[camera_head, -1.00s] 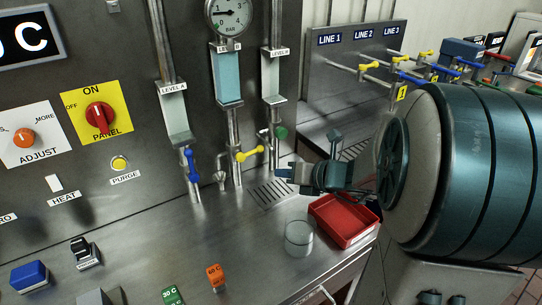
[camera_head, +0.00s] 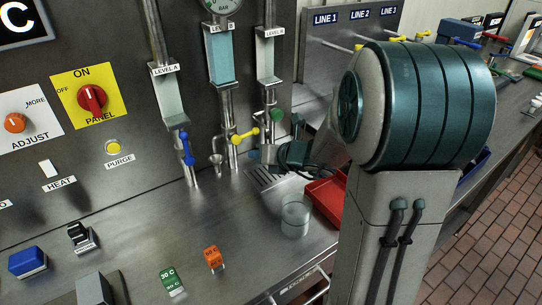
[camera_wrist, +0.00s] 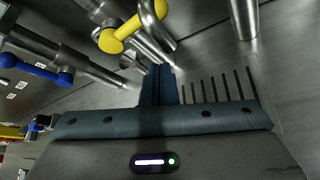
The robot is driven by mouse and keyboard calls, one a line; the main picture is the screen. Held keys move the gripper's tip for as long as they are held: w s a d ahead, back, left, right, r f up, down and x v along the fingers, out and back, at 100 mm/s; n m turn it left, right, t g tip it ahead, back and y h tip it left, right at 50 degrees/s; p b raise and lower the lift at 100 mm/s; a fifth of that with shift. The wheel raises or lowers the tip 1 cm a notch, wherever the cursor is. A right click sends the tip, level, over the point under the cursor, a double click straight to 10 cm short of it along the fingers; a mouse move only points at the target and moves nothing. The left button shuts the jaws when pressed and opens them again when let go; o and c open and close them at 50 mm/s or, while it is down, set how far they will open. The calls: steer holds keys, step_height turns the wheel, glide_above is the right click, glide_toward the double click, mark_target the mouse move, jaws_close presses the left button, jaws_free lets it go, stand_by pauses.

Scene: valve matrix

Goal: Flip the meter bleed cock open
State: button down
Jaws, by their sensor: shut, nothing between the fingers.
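A yellow-handled cock (camera_head: 244,135) sits low on the middle pipe, under the tube with blue liquid. Its handle slants up to the right in the head view. In the wrist view the yellow handle (camera_wrist: 120,33) is close, beyond my fingertips and a little left. My gripper (camera_wrist: 160,70) is shut and empty, its fingers pressed together. In the head view my gripper (camera_head: 262,152) is just right of and below the yellow handle, partly hidden by my arm. I cannot tell whether it touches anything. No label naming the meter bleed cock is readable.
A blue lever (camera_head: 187,149) is on the left pipe, and a green knob (camera_head: 277,115) on the right one. A small funnel (camera_head: 217,162) stands between the left and middle pipes. A glass beaker (camera_head: 295,217) and a red tray (camera_head: 327,197) are on the bench beside the drain slots.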

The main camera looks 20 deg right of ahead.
mark_target(246, 135)
steer(key=shift+x, duration=0.9)
steer(key=r, duration=0.1)
steer(key=d+r+p, duration=0.1)
steer(key=w+r+p, duration=0.1)
steer(key=shift+d+r, duration=0.3)
steer(key=shift+d, duration=0.1)
steer(key=shift+r, duration=0.4)
steer(key=shift+f, duration=0.1)
